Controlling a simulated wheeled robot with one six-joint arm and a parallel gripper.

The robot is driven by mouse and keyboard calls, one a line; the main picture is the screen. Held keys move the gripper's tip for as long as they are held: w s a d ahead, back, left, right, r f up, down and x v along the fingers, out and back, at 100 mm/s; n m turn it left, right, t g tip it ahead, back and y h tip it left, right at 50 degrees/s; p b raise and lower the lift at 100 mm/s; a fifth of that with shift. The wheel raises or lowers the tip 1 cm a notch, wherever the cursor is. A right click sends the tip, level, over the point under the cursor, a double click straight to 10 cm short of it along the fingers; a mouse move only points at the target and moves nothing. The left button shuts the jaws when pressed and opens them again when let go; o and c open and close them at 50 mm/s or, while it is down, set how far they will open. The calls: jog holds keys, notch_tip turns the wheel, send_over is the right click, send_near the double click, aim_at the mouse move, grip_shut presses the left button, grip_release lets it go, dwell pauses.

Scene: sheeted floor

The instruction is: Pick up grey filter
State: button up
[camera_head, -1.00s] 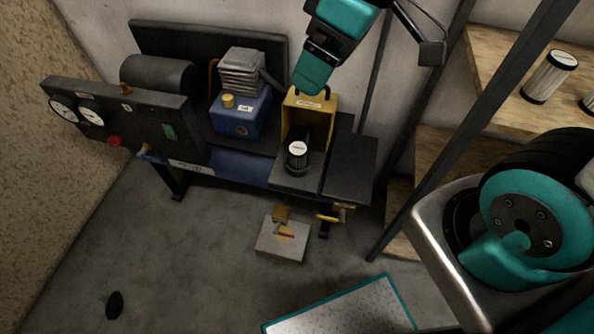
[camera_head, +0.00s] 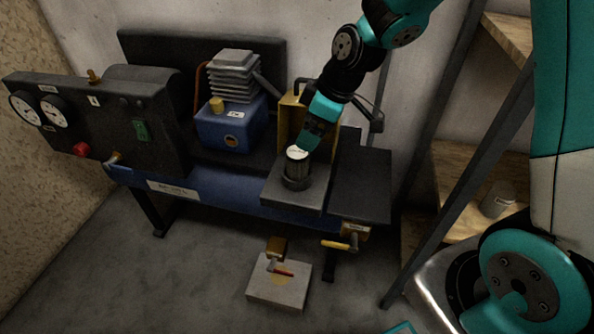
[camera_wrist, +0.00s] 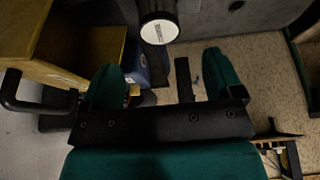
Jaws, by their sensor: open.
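The filter, a dark grey ribbed cylinder with a white labelled top (camera_head: 297,163), stands upright on the dark platform in front of the yellow open housing. Its white top also shows at the upper middle of the wrist view (camera_wrist: 159,32). My gripper (camera_head: 309,143) is just above and behind the filter in the head view. In the wrist view my two teal fingers (camera_wrist: 161,62) are spread apart with nothing between them, and the filter lies beyond their tips. In the head view my gripper tip comes close to the filter's top; I cannot tell if they touch.
The yellow housing (camera_head: 290,115) with a black handle stands close beside my gripper. A blue pump (camera_head: 230,128) with a grey finned block is to its left. A grey block (camera_head: 280,284) lies on the floor.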

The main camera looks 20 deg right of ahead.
aim_at(298, 152)
jog(key=b+x, duration=0.2)
jog(key=x, duration=0.8)
jog(key=shift+f, duration=0.2)
jog(key=c, duration=1)
